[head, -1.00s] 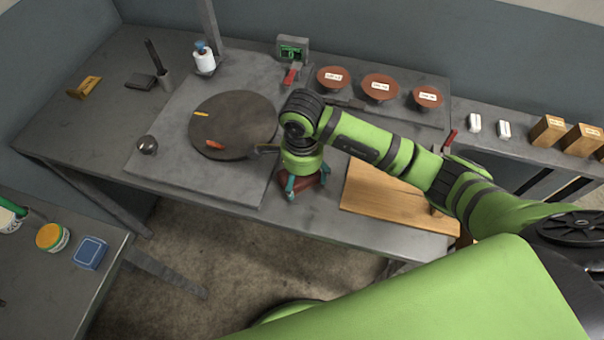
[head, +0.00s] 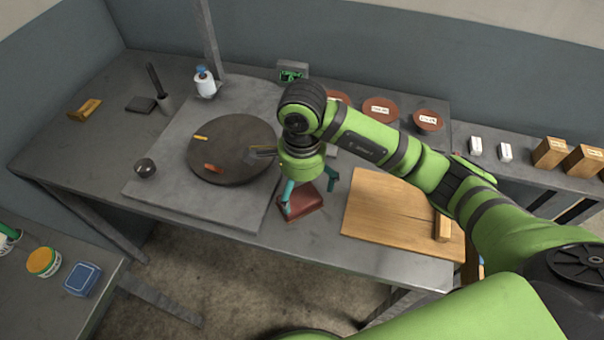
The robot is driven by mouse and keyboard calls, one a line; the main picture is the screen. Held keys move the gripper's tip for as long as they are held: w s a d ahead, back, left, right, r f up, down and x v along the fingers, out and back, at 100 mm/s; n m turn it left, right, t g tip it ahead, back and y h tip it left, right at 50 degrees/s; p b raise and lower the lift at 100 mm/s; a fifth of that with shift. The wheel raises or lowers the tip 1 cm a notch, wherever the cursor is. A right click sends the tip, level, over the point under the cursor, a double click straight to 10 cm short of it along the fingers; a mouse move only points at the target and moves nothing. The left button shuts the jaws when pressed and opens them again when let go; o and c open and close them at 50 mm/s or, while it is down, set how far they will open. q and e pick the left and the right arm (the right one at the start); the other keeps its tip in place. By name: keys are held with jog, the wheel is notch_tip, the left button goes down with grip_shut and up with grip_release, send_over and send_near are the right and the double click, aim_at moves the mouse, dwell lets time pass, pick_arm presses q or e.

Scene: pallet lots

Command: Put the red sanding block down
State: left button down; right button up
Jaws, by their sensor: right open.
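The red sanding block (head: 303,204) lies on the grey table near its front edge, between the round dark plate and the wooden board. My right gripper (head: 308,208) is right above it, with its teal fingers spread apart. One finger overlaps the block's left part in the picture, and the other stands past its far right side. Whether a finger touches the block I cannot tell. My left gripper is not in view.
A round dark turntable (head: 232,150) with small coloured pieces is left of the block. A wooden board (head: 392,215) is to its right. Labelled brown bowls (head: 380,110) stand behind my arm. Bare table lies just right of the block.

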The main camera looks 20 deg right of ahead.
aim_at(302, 202)
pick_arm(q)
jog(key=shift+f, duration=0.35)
pick_arm(e)
notch_tip(302, 202, up, 6)
jog(key=shift+f, duration=0.1)
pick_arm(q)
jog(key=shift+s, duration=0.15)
pick_arm(e)
jog(key=shift+s+f, duration=0.1)
